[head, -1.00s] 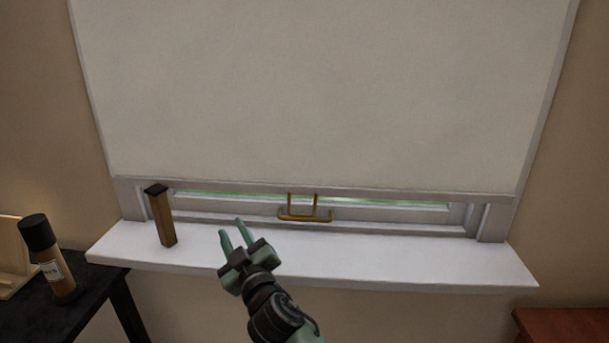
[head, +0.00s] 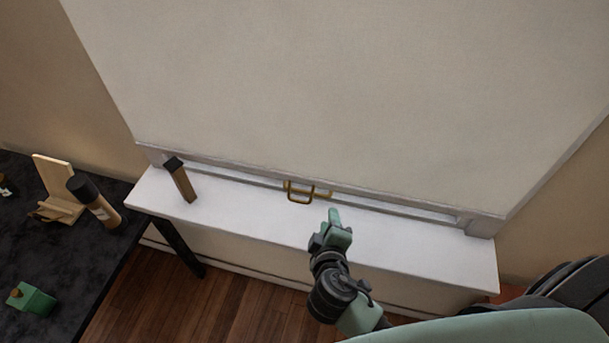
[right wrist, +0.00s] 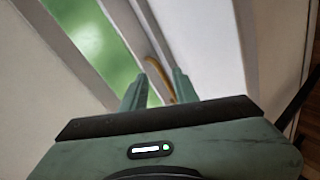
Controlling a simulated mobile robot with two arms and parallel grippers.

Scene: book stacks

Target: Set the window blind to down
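The window blind (head: 350,90) is a cream sheet covering most of the window, with its bottom bar a little above the white sill. A brass pull handle (head: 300,191) hangs at the middle of that bar. My right gripper (head: 333,215) is over the sill, just right of the handle and nearer to me. In the right wrist view its two fingers (right wrist: 160,88) are apart, and the curved brass handle (right wrist: 158,72) shows beyond and between them. I cannot tell whether they touch it. Green glass (right wrist: 85,40) shows there too. My left gripper is not in view.
A brown block with a dark top (head: 180,180) stands on the sill (head: 240,212) left of the handle. A dark table (head: 60,245) at left bears a black-capped bottle (head: 95,200), a wooden stand (head: 57,187) and a green box (head: 32,299). Wooden floor (head: 220,305) lies below.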

